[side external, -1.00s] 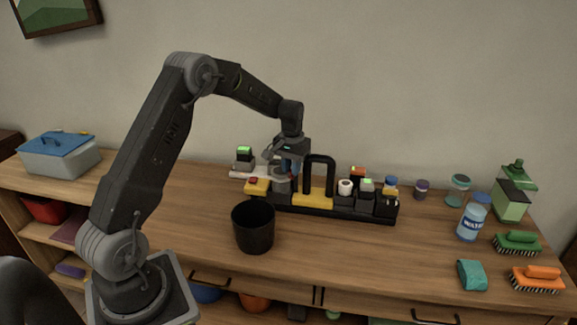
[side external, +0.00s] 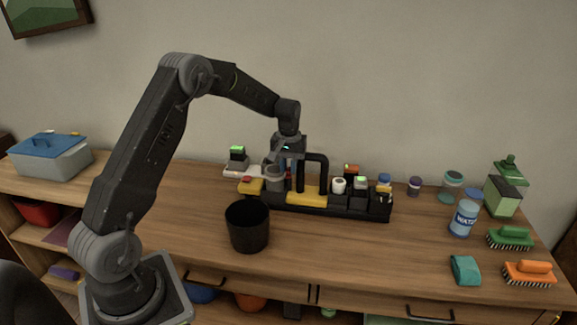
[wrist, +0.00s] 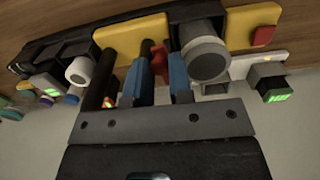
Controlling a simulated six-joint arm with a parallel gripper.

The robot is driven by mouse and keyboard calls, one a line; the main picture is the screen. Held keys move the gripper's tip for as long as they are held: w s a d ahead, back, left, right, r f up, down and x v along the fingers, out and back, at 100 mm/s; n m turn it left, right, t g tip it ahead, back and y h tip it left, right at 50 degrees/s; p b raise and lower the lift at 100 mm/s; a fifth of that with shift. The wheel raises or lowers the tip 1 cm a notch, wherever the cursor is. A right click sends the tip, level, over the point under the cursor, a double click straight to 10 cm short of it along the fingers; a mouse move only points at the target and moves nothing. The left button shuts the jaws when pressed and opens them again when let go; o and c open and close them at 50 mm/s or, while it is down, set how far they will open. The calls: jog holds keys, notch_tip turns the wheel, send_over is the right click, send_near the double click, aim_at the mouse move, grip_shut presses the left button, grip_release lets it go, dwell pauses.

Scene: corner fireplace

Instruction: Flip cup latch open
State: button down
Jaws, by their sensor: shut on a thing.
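A black caddy with yellow panels stands at the back of the desk; its yellow front panel (side external: 306,196) shows in the side view. A grey cylindrical cup (wrist: 206,58) sits at its left part, and also shows in the side view (side external: 274,178). A small red latch (wrist: 158,56) is beside the cup, in front of a yellow panel. My gripper (wrist: 161,75), with blue fingers, is shut on the red latch, one finger on each side. In the side view my gripper (side external: 287,172) is low over the caddy, partly hiding the latch area.
A black bin (side external: 247,228) stands in front of the caddy. The caddy's black arch handle (side external: 317,160) rises close to my gripper. A water bottle (side external: 463,218) and brushes (side external: 510,238) are at right; a blue-lidded box (side external: 50,158) is far left. The front middle desk is clear.

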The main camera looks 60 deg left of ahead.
aim_at(289, 169)
jog(key=c, duration=1)
grip_release()
jog(key=shift+c, duration=0.2)
jog(key=shift+r, duration=0.15)
notch_tip(289, 169, up, 14)
jog(key=shift+f, duration=0.2)
jog(key=s+d+r+m+t, duration=0.2)
jog(key=s+d+r, duration=0.2)
jog(key=s+d, duration=0.35)
jog(key=s+d+r+m+t, duration=0.1)
jog(key=s+d+r+m, duration=0.1)
jog(key=s+d+r, duration=0.5)
jog(key=s+d+f+m+t, duration=0.1)
jog(key=s+d+f+m, duration=0.1)
jog(key=s, duration=0.5)
jog(key=s+d+f+m+t, duration=0.1)
jog(key=s+d+f+m, duration=0.1)
jog(key=s+d+f, duration=0.3)
jog(key=shift+s+d+m+t, duration=0.3)
jog(key=shift+s+d, duration=0.25)
jog(key=shift+s, duration=0.3)
